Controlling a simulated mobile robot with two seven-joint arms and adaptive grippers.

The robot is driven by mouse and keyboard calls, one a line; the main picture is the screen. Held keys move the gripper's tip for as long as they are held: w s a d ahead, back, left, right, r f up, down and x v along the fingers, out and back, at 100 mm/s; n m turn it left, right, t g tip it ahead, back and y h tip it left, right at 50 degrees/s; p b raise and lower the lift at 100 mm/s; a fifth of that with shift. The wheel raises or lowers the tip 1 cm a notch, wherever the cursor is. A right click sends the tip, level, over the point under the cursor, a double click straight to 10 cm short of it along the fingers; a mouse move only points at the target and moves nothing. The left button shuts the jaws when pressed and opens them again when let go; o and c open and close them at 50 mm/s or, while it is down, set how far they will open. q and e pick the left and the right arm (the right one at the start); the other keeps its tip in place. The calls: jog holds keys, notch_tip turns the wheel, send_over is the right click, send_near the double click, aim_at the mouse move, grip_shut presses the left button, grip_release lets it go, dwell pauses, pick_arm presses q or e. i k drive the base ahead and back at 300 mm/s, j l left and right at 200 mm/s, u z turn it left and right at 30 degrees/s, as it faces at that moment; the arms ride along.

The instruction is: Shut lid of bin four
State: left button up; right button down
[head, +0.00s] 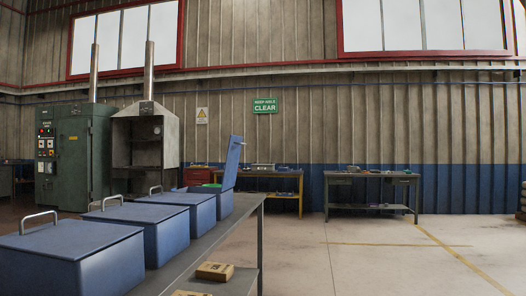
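Several blue bins stand in a row on a long grey table (178,281). The farthest bin (225,204) has its lid (233,162) raised, standing nearly upright and leaning slightly. No number shows on it, so I cannot read which is bin four. The three nearer bins have flat lids that are shut, each with a metal handle: the nearest bin (70,265), the second bin (163,238) and the third bin (202,212). The inside of the open bin is hidden. Neither of my grippers is in view.
Two workbenches (372,178) stand by the back wall, and a green cabinet (72,155) and an oven-like unit (145,140) stand at left. The floor right of the table is clear.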

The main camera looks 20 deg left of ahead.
aim_at(235, 142)
jog(key=i+j, duration=0.1)
jog(key=i, duration=0.4)
jog(key=i+j, duration=0.1)
jog(key=i, duration=0.4)
jog(key=i+j, duration=0.15)
jog(key=i, duration=0.3)
jog(key=i+u, duration=0.1)
jog(key=i, duration=1.6)
jog(key=l, duration=0.1)
